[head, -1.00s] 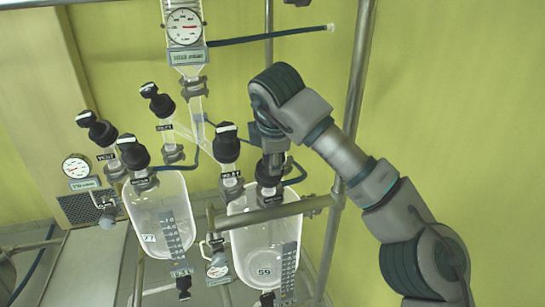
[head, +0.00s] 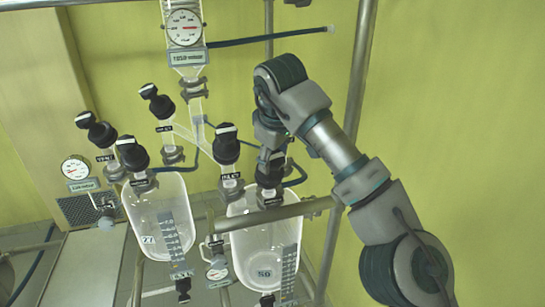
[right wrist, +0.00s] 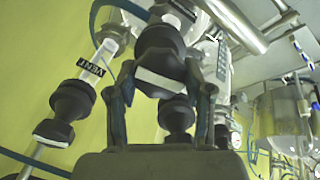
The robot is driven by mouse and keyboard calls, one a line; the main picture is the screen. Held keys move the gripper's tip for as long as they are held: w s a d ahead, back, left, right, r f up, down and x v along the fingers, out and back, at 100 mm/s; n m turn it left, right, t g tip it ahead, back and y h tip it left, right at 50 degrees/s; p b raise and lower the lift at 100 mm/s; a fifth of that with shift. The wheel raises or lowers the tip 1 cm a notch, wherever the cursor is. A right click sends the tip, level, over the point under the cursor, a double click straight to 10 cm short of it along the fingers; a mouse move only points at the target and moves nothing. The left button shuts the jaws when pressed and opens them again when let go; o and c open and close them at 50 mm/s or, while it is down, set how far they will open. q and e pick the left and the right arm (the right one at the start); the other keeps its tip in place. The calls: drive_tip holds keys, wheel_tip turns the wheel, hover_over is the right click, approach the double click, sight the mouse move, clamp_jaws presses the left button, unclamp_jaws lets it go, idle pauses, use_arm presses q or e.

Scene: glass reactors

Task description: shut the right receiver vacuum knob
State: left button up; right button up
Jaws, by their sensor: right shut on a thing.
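The right receiver (head: 262,245) is a clear glass vessel with a scale strip, low in the middle of the head view. A black knob (head: 270,168) stands over its right side. My right gripper (head: 271,153) comes down on this knob from above and partly hides it. In the right wrist view the black knob (right wrist: 160,45) with a pale bar across its end sits between the two fingers of my right gripper (right wrist: 160,85), which is shut on it. The knob's label is not readable. Another black knob (head: 226,146) stands just left of the gripper. My left gripper is out of view.
The left receiver (head: 158,215) has several black knobs above it. A metal rail (head: 275,213) crosses before the right receiver, and an upright post (head: 355,90) stands behind my right arm. A gauge (head: 184,27) hangs above. The wall side to the right is clear.

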drive_tip(key=shift+r+m, duration=0.15)
drive_tip(key=shift+m, duration=0.45)
drive_tip(key=o, duration=1)
drive_tip(key=shift+c, duration=0.2)
drive_tip(key=shift+o, duration=1)
drive_tip(key=shift+w, duration=0.1)
